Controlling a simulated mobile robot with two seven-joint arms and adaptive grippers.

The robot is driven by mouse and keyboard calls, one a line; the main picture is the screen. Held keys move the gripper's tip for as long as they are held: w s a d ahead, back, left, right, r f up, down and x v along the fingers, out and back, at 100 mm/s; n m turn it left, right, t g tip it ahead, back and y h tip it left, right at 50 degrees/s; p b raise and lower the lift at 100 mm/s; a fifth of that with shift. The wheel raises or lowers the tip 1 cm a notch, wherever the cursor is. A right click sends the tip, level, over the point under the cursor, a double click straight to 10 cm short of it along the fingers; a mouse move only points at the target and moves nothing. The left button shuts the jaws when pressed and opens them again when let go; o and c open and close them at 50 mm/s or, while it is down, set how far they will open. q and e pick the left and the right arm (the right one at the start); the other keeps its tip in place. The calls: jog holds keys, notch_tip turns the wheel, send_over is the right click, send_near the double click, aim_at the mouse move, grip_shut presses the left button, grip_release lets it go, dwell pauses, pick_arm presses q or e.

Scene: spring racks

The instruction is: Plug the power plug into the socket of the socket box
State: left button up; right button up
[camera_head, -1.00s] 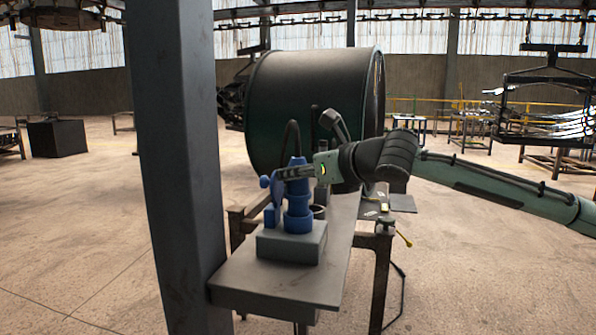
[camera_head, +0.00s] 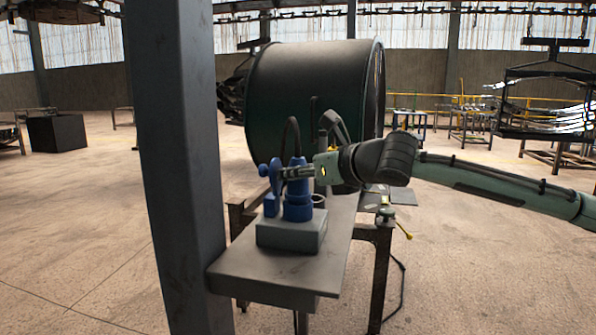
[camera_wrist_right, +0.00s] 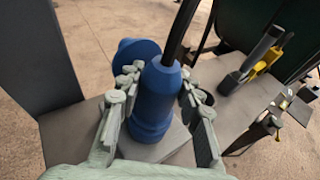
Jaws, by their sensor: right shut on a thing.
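The blue power plug (camera_head: 297,181), with a black cable curving up from its top, is upright in the fingers of my right gripper (camera_head: 298,172). In the right wrist view the fingers are closed around the plug (camera_wrist_right: 157,88) from both sides. The grey socket box (camera_head: 290,236) sits on the table with a blue socket (camera_head: 298,211) on top. The plug's lower end meets the socket, in line with it; how deep it sits I cannot tell. The socket's blue open lid (camera_head: 271,191) stands to the left, and shows behind the plug in the wrist view (camera_wrist_right: 137,50). My left gripper is not in view.
The narrow table (camera_head: 270,282) is clear in front of the box. A grey post (camera_head: 178,170) stands close at its left. A large dark drum (camera_head: 300,95) stands behind. A yellow-handled tool (camera_wrist_right: 262,62) lies further along the table.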

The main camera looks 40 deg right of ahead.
jog(key=shift+f, duration=0.4)
jog(key=o, duration=1.3)
jog(key=shift+o, duration=0.2)
jog(key=shift+s, duration=0.1)
jog(key=shift+s+d+r, duration=0.15)
jog(key=shift+s, duration=0.35)
jog(key=v, duration=1.1)
jog(key=shift+w, duration=0.1)
